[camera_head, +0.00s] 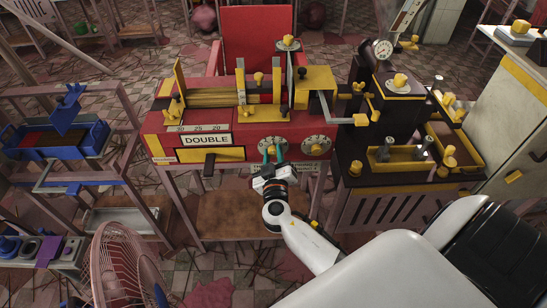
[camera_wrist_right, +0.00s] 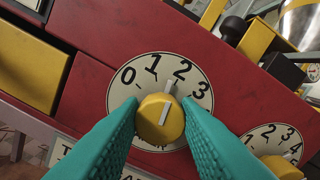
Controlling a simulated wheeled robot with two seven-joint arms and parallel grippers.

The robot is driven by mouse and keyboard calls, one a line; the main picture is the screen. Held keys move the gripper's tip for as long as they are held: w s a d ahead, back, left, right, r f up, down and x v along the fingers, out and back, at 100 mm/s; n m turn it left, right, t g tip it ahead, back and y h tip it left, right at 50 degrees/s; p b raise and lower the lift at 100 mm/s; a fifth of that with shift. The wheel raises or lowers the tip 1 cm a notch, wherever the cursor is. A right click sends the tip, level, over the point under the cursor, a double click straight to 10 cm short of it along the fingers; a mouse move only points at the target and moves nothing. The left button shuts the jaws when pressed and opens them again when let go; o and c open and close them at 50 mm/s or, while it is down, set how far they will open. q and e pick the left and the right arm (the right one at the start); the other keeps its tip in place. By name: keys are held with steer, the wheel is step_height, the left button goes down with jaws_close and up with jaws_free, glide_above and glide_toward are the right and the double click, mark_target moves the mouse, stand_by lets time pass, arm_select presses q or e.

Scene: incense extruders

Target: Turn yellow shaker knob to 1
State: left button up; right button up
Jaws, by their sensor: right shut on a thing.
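In the wrist view, the yellow knob (camera_wrist_right: 155,122) sits on a round cream dial (camera_wrist_right: 115,95) marked 0, 1, 2 and 3, on the red front of the machine. Its white pointer tilts up and right, between 1 and 2 and nearer 2. My right gripper (camera_wrist_right: 160,108) is shut on this knob, one teal finger on each side. The label under the dial is mostly hidden by the fingers. My left gripper is not in view.
A second dial with its own yellow knob (camera_wrist_right: 282,165) is close on the right. A crank handle (camera_head: 342,120) sticks out at the machine's right. A dark machine (camera_head: 352,165) stands beside it. A pink fan (camera_head: 125,265) is at the lower left.

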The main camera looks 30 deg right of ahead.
steer(key=shift+f+n+b, duration=0.1)
steer(key=shift+n+b, duration=0.4)
steer(key=shift+n, duration=0.7)
steer(key=shift+n+b, duration=0.3)
steer(key=shift+n, duration=0.8)
steer(key=o, duration=1)
steer(key=shift+a, duration=0.1)
steer(key=shift+c, duration=0.2)
